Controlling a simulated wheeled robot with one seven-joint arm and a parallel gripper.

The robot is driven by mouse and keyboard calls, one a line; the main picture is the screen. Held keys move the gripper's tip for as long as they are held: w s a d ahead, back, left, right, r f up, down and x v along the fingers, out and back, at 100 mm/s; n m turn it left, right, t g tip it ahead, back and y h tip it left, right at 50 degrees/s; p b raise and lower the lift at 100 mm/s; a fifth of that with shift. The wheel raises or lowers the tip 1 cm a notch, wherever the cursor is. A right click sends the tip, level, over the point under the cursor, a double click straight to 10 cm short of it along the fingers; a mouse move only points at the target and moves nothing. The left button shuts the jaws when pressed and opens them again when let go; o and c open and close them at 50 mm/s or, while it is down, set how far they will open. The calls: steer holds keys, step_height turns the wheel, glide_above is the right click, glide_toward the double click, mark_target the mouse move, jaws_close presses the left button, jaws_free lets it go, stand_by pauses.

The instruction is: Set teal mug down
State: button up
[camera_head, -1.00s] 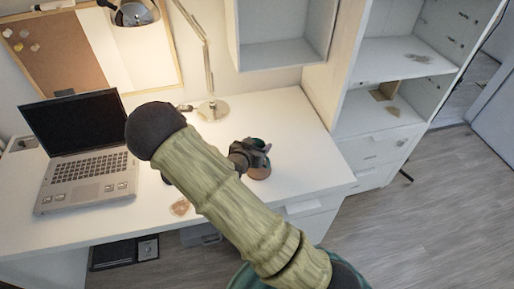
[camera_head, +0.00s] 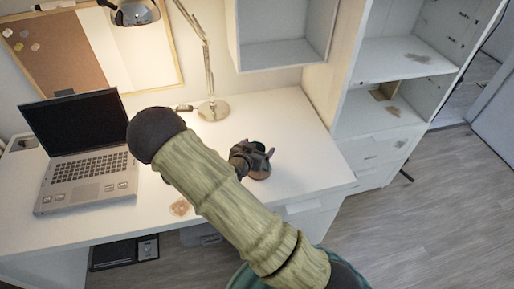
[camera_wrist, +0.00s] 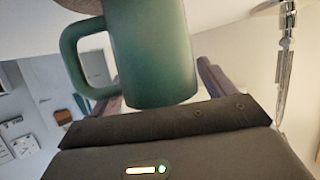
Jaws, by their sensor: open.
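The teal mug (camera_wrist: 155,55) fills the upper middle of the wrist view, which looks upside down, with its handle to the left. In the head view only a little green of the mug (camera_head: 258,146) shows behind my gripper (camera_head: 262,158). My gripper is open, with its purplish fingers on either side of the mug in the wrist view (camera_wrist: 160,92). A brown round piece (camera_head: 261,175) shows under the gripper on the white desk (camera_head: 290,130). It also shows at the mug's base in the wrist view (camera_wrist: 84,4); I cannot tell exactly how they touch.
A desk lamp (camera_head: 213,110) stands behind the mug, and an open laptop (camera_head: 85,165) is at the left. A small brown item (camera_head: 180,207) lies near the front edge. A white shelf unit (camera_head: 375,115) borders the desk at the right.

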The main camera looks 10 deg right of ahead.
steer(key=v, duration=1.2)
steer(key=s+d+r+n+g+y, duration=0.3)
steer(key=s+r+n+y, duration=0.1)
steer(key=s, duration=0.2)
steer(key=s+d+r+n+g+y, duration=0.3)
steer(key=s+r+g+y, duration=0.1)
steer(key=s, duration=0.3)
steer(key=shift+s+d+r+n+g+y, duration=0.3)
steer(key=shift+r+n, duration=0.1)
steer(key=shift+r, duration=0.45)
steer(key=shift+w+a, duration=0.1)
steer(key=shift+c, duration=0.4)
